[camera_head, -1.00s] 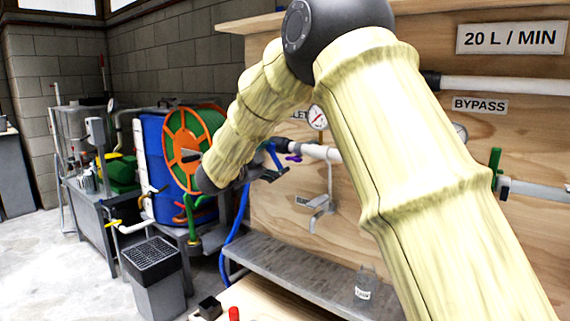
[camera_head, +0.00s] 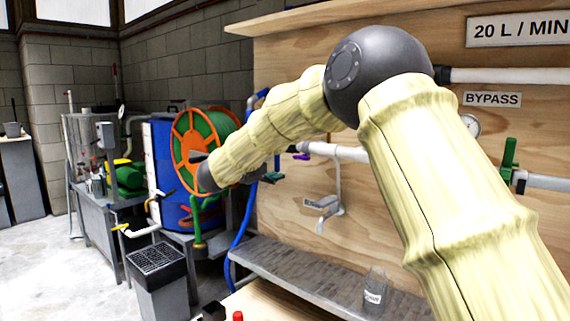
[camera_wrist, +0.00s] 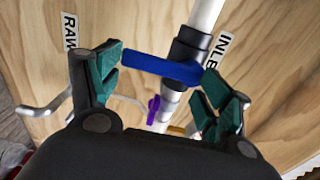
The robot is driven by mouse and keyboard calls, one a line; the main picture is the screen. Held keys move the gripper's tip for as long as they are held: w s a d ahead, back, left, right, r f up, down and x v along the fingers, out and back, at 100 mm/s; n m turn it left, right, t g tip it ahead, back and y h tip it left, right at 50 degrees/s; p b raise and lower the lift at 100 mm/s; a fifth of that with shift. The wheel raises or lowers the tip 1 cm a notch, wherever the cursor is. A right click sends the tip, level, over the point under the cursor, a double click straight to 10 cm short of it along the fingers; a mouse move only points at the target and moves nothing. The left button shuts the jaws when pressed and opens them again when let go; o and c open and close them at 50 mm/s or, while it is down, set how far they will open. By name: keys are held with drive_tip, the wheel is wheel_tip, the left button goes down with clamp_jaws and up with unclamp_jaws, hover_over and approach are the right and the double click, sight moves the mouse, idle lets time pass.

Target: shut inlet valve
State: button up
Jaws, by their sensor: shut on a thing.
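The inlet valve has a blue lever handle (camera_wrist: 160,67) on a dark fitting (camera_wrist: 190,45) of a white pipe. In the wrist view the handle lies across the pipe, beside a partly visible label reading INLE (camera_wrist: 220,47). My gripper (camera_wrist: 163,72) has its teal fingers at either end of the handle and is shut on it. In the head view my gripper (camera_head: 272,177) is small and partly hidden behind my arm, and the valve there is mostly hidden too.
A purple handle (camera_head: 302,156) sits farther along the pipe, with a grey tap (camera_head: 325,203) below. A green handle (camera_head: 509,158) is at right. A jar (camera_head: 375,288) stands on the metal shelf (camera_head: 300,265). A hose reel (camera_head: 190,150) and blue barrel are at left.

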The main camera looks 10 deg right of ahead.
drive_tip(key=shift+f, duration=0.1)
idle(0.3)
drive_tip(key=o, duration=1.5)
drive_tip(key=shift+c, duration=0.2)
drive_tip(key=v, duration=1.2)
